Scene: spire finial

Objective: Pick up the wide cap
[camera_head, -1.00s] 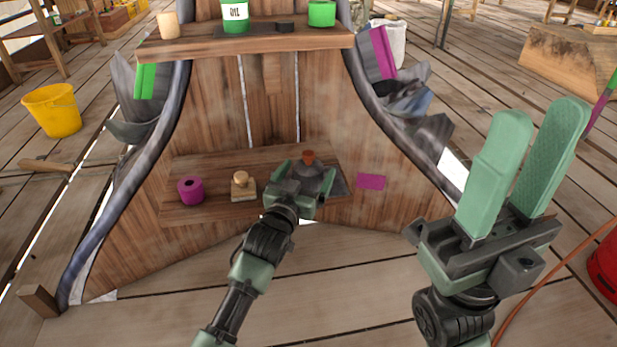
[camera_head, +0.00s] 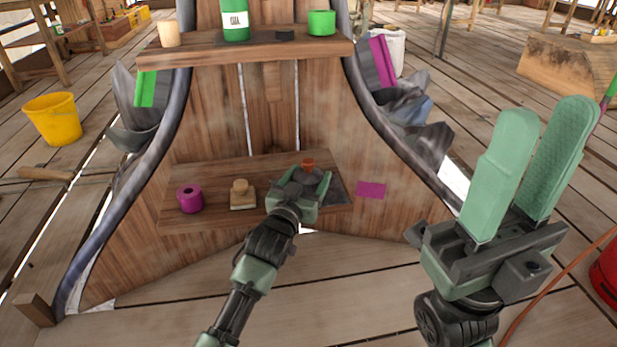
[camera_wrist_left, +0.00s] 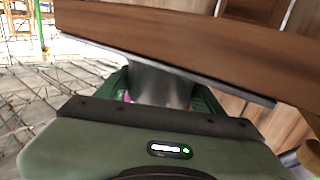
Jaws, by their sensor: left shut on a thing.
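The wide cap (camera_head: 311,177) looks like a dark grey cone with an orange top, at the right part of the lower wooden shelf. My left gripper (camera_head: 302,180) is shut on it, with one green finger on each side. In the left wrist view the grey metal body of the cap (camera_wrist_left: 160,86) shows between the green fingers; its far side is hidden. I cannot tell whether the cap is clear of the dark mat beneath it. My right gripper (camera_head: 530,160) is open and empty, raised at the right of the head view.
A magenta ring (camera_head: 190,199) and a small beige knobbed block (camera_head: 241,194) stand left of the cap. A magenta patch (camera_head: 371,190) lies to the right. The upper shelf (camera_head: 200,54) carries a green bottle (camera_head: 235,20) and a green cylinder (camera_head: 321,22).

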